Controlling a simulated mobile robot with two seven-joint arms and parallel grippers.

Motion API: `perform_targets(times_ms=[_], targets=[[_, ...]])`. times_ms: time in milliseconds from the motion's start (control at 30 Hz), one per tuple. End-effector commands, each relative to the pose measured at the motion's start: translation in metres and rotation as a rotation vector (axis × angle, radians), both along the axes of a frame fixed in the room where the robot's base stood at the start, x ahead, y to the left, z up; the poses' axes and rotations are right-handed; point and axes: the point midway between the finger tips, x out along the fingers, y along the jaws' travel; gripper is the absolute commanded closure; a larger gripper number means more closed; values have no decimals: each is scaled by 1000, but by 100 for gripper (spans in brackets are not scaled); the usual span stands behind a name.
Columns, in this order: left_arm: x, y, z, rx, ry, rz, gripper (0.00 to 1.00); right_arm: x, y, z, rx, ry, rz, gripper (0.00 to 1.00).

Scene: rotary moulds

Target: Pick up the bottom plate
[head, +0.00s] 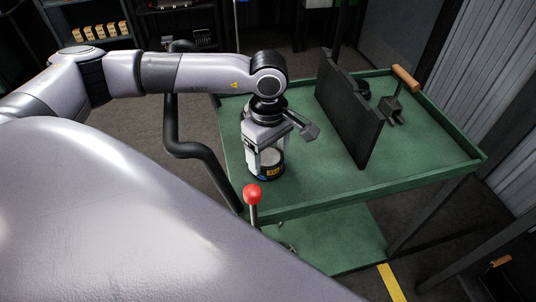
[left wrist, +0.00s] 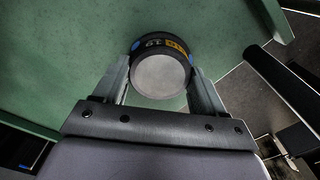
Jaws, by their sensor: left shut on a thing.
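The bottom plate looks to be the short round black piece with a light grey top face and a yellow label, seen in the head view (head: 268,174) and the left wrist view (left wrist: 160,76). It is at the left part of the green cart top. My left gripper (head: 266,157) points down over it, with one finger on each side. In the left wrist view the fingers (left wrist: 160,80) are shut on its sides. I cannot tell whether it still touches the cart top. My right gripper is not in view.
The green cart (head: 410,165) has a raised rim. A dark upright panel (head: 347,110) stands on it, with dark metal parts (head: 390,108) behind. A red-knobbed lever (head: 252,194) rises in front of the cart.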

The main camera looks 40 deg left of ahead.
Motion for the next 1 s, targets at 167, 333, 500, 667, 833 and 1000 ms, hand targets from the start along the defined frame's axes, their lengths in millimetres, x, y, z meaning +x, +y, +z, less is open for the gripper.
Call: perform_targets(times_ms=[167,333,500,667,833,1000], targets=[[2,0,18,-4,-8,1,72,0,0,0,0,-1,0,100],[2,0,49,-3,-12,1,72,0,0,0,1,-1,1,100],[2,0,93,-4,-13,-1,72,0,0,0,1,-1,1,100],[2,0,135,-3,-12,0,72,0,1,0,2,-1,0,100],[1,0,169,-3,-9,0,72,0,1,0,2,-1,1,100],[1,-1,189,-4,-7,0,72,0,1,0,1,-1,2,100]])
